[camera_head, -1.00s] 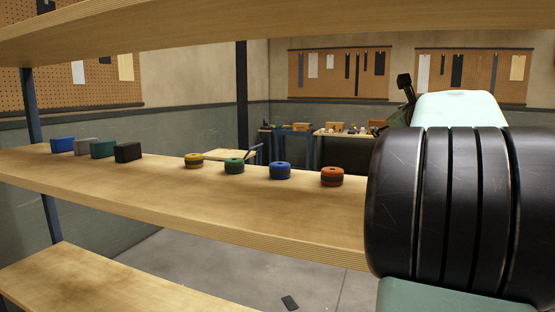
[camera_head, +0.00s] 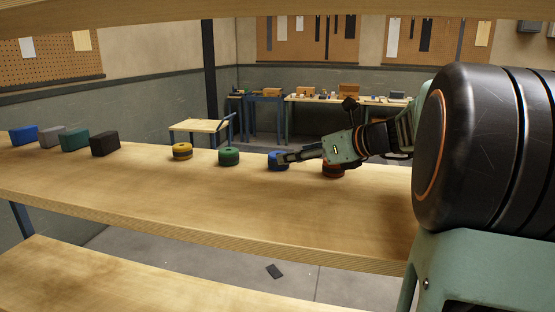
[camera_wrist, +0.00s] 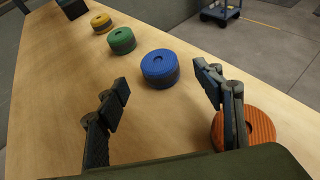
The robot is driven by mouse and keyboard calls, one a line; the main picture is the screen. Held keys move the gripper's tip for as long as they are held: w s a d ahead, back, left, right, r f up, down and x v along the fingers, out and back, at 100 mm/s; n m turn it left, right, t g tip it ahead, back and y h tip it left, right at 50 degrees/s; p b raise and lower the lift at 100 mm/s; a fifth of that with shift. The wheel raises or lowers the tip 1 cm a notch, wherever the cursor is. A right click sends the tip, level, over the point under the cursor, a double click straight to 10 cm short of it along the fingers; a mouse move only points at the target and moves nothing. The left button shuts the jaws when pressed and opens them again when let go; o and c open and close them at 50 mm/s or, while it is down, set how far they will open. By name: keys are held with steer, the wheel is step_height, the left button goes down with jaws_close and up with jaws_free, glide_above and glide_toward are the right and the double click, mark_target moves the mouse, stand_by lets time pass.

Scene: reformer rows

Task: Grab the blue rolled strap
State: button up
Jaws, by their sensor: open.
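The blue rolled strap (camera_head: 275,161) is a short round roll standing on the wooden shelf, between the green roll and the red-orange roll. In the wrist view the blue roll (camera_wrist: 160,67) lies just beyond the fingertips, near the middle of the gap between them. My gripper (camera_wrist: 160,90) is open and empty, its two fingers spread. In the head view my gripper (camera_head: 285,158) reaches in from the right and partly covers the blue roll. I cannot tell from the pictures that any finger touches it.
The orange roll (camera_wrist: 243,130) sits close beside my right finger. A green roll (camera_head: 229,156) and a yellow roll (camera_head: 182,151) stand to the left, then several blocks, including a black one (camera_head: 105,143). The wooden shelf (camera_head: 200,205) is clear in front; another board hangs above.

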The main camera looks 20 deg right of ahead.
steer(key=x, duration=0.7)
steer(key=shift+w+a+f, duration=0.15)
steer(key=shift+f, duration=0.1)
steer(key=shift+c, duration=0.3)
steer(key=c, duration=1.2)
steer(key=shift+r+p, duration=0.2)
steer(key=shift+p, duration=0.1)
